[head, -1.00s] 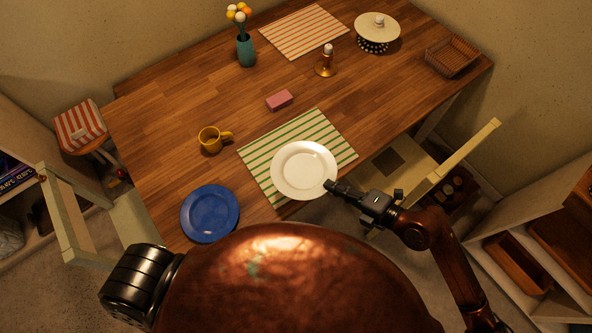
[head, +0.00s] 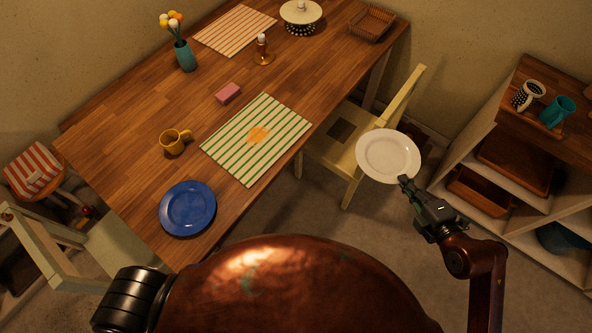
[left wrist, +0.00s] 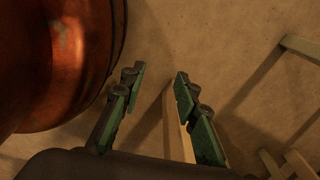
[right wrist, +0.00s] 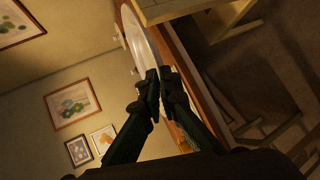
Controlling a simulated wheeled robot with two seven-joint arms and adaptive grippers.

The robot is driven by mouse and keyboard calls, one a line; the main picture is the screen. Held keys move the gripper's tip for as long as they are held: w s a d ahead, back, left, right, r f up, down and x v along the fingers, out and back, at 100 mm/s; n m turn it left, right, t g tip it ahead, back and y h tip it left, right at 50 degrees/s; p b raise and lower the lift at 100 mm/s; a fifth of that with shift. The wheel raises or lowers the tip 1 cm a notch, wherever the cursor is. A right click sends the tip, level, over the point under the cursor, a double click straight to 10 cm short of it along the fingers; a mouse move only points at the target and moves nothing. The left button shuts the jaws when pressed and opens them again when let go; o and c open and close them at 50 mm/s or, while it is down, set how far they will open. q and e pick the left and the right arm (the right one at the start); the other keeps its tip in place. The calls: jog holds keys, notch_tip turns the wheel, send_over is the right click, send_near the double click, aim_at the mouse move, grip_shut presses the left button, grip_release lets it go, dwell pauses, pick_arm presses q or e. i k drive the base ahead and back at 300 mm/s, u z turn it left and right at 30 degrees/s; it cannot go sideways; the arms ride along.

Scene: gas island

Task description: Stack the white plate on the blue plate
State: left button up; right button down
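The white plate (head: 389,156) is off the table, held in the air to its right in the head view. My right gripper (head: 404,182) is shut on its near rim. In the right wrist view the white plate (right wrist: 143,40) shows edge-on between the fingertips (right wrist: 158,78). The blue plate (head: 188,208) lies flat and empty on the table's near left corner. The white plate is well apart from it. My left gripper (left wrist: 158,75) shows in the left wrist view with its fingers apart and nothing between them. It is outside the head view.
A yellow mug (head: 174,141) stands behind the blue plate, and a pink block (head: 228,93) lies further back. A pale chair (head: 350,145) stands at the table's right side, a shelf (head: 510,170) further right.

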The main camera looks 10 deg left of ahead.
aim_at(195, 204)
jog(key=z, duration=0.2)
jog(key=i, duration=0.35)
jog(key=u, duration=0.9)
jog(key=k, duration=0.85)
jog(key=u, duration=1.4)
